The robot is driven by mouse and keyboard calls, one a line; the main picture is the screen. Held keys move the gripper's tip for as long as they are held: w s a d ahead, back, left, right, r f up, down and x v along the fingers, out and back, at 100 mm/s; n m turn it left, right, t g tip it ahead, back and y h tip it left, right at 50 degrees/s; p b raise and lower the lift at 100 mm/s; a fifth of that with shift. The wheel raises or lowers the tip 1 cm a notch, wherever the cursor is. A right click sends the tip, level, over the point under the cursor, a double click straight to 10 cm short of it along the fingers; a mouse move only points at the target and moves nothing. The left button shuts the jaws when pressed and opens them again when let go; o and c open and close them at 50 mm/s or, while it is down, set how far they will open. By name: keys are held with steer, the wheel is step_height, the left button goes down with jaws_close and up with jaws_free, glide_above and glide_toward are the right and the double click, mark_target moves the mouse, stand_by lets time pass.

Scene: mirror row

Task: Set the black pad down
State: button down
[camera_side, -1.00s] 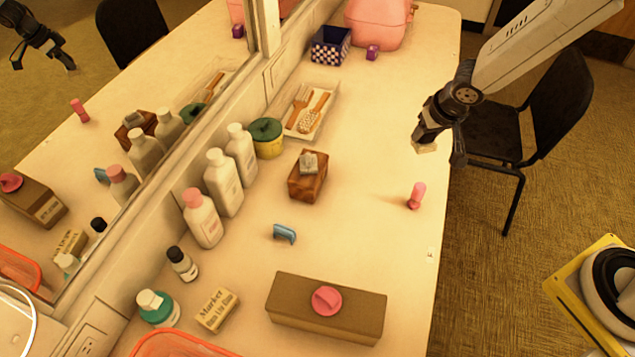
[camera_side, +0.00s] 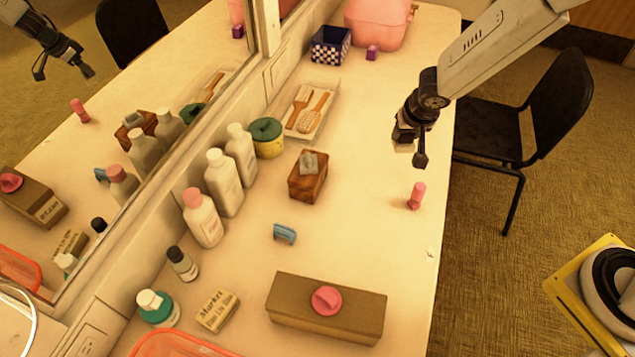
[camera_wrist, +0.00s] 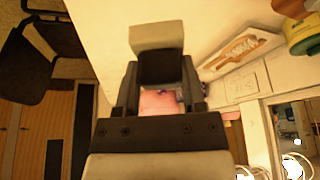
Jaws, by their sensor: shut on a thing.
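My gripper (camera_side: 411,152) is over the right part of the white counter (camera_side: 365,150), a little above and behind a small pink tube in the side view. It is shut on a small block. In the wrist view, my gripper (camera_wrist: 160,75) has a dark piece, which looks like the black pad (camera_wrist: 160,68), between its fingers, with a cream face (camera_wrist: 157,37) at the end. The block is clear of the counter.
The pink tube (camera_side: 417,196) stands upright near the right edge. A wooden box (camera_side: 307,182), brush tray (camera_side: 325,108), blue clip (camera_side: 285,234) and brown box (camera_side: 325,310) stand on the counter. Bottles line the mirror. The middle right is bare. A chair (camera_side: 515,135) stands beyond the edge.

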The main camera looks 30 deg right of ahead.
steer(key=w+f, duration=0.2)
steer(key=w, duration=0.2)
steer(key=w+f, duration=0.3)
steer(key=w, duration=0.1)
steer(key=w+f, duration=0.3)
steer(key=w, duration=0.1)
steer(key=shift+a, duration=0.35)
steer(key=shift+w+f, duration=0.45)
steer(key=shift+f, duration=0.1)
steer(key=shift+w+f, duration=0.15)
steer(key=shift+f, duration=0.1)
steer(key=shift+w+f, duration=0.1)
steer(key=shift+f, duration=1.5)
steer(key=shift+c, duration=0.9)
jaws_free()
steer(key=shift+f, duration=0.1)
